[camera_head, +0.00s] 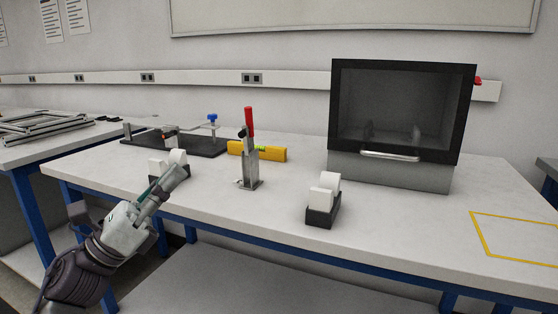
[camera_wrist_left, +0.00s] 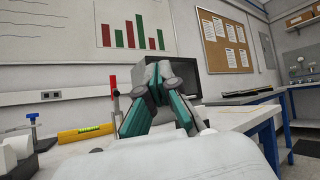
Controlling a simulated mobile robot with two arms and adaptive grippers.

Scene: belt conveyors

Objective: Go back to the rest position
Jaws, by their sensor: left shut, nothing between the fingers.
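My left gripper (camera_head: 172,180) comes in from the lower left in the head view, at the front edge of the white table (camera_head: 270,228). Its fingers are together and hold nothing. In the head view it partly covers a black-and-white tape dispenser (camera_head: 178,158). In the left wrist view the gripper's fingers (camera_wrist_left: 152,88) point ahead across the table, with a toggle clamp and a yellow level behind them. My right gripper is not in view.
On the table stand a red-handled toggle clamp (camera_head: 249,160), a yellow level (camera_head: 270,152), a black fixture plate (camera_head: 190,146), another tape dispenser (camera_head: 323,205) and a black-framed box with a handle (camera_head: 400,170). A yellow outline (camera_head: 490,250) marks bare table at right.

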